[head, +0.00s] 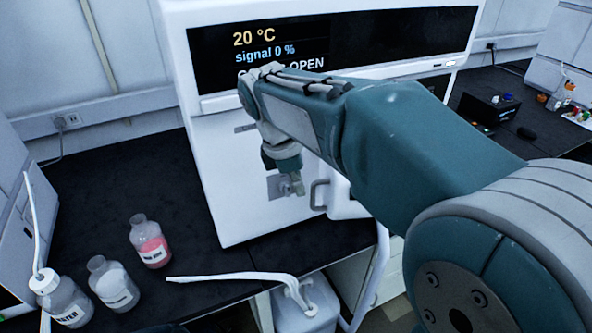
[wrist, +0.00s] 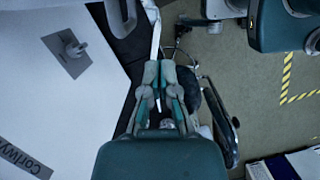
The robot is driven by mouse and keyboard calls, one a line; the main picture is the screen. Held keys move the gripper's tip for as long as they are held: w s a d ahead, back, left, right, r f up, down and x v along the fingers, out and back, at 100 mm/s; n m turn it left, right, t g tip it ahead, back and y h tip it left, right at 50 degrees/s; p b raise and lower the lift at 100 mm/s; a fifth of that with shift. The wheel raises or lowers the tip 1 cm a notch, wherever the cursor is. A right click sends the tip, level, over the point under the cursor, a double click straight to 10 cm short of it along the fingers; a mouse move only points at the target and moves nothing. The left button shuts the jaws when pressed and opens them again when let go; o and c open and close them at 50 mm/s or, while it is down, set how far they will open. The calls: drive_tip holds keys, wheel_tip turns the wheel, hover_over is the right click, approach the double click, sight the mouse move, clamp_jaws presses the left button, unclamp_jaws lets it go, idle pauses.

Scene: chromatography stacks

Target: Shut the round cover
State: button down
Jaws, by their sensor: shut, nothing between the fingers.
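The white instrument (head: 225,190) stands on the black bench, its display ending in "OPEN" with the start of that line hidden by my arm. A white door-like part with a grey handle (head: 319,194) stands out at the instrument's right front. It looks like the cover, but my arm hides much of it and I cannot make out its round outline. My gripper (head: 294,187) is shut and empty, in front of the instrument's face and left of the handle. In the wrist view its fingers (wrist: 160,72) are together, beside a grey plate with a knob (wrist: 74,52).
Several bottles stand at the left, one with pink liquid (head: 150,240). A white tube (head: 235,276) crosses the bench's front edge above a container (head: 305,305). A black box (head: 488,108) sits on the bench at the right. Dark bench lies clear behind the bottles.

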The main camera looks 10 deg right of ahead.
sight(325, 198)
drive_tip(key=d+f, duration=0.4)
drive_tip(key=d, duration=0.1)
drive_tip(key=shift+s, duration=0.2)
drive_tip(key=shift+r, duration=0.1)
